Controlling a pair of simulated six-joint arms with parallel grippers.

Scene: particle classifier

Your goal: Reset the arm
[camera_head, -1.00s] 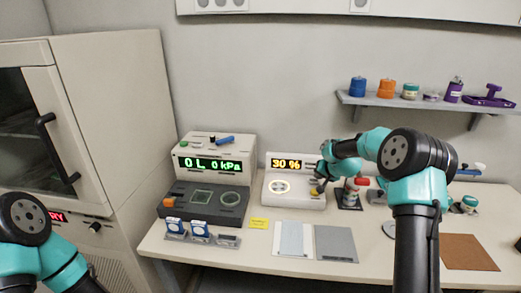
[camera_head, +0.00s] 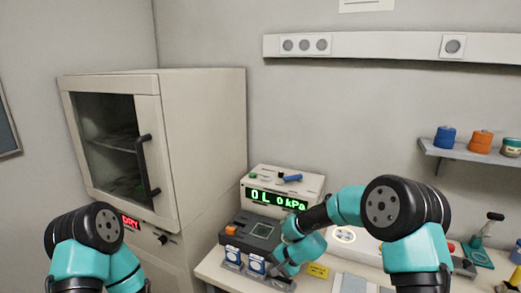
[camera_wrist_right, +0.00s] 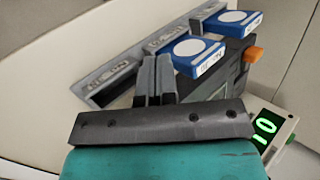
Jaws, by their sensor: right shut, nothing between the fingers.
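My right arm reaches left across the table in the head view. Its gripper (camera_head: 281,268) is low near the front of the pressure device (camera_head: 284,188), partly hidden by the wrist. In the right wrist view my right gripper (camera_wrist_right: 155,66) is shut and empty, its fingers together. The fingertips show beside a blue box with a white disc (camera_wrist_right: 195,50); I cannot tell whether they touch it. My left arm (camera_head: 90,250) shows at lower left, but its gripper is out of view.
A second blue box (camera_wrist_right: 233,21) sits in the grey rack (camera_wrist_right: 105,84). A drying cabinet (camera_head: 205,140) with a red display stands at left. A yellow note (camera_head: 317,271) lies on the table. A shelf (camera_head: 470,153) with jars hangs at right.

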